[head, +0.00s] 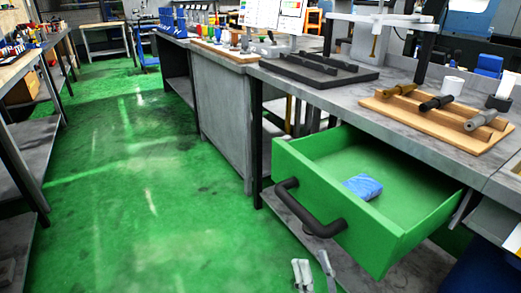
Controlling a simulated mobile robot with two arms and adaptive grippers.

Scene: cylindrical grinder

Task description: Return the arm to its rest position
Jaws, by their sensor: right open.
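My right gripper (313,272) shows at the bottom edge of the head view, below the drawer handle. Its fingers are apart and nothing shows between them. The green drawer (408,205) is pulled out from under the grey workbench. Its black bar handle (309,208) is on the front, apart from my gripper. A folded blue cloth (362,187) lies inside the drawer. The rest of my right arm is cut off by the frame edge. My left gripper is not in view.
On the workbench (340,101) stand a wooden board (396,115) with several shaft-like parts, a white cup (453,85) and a black tray (320,70). The open drawer juts into the aisle. Green floor (130,190) on the left is clear, with shelving (32,150) at the far left.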

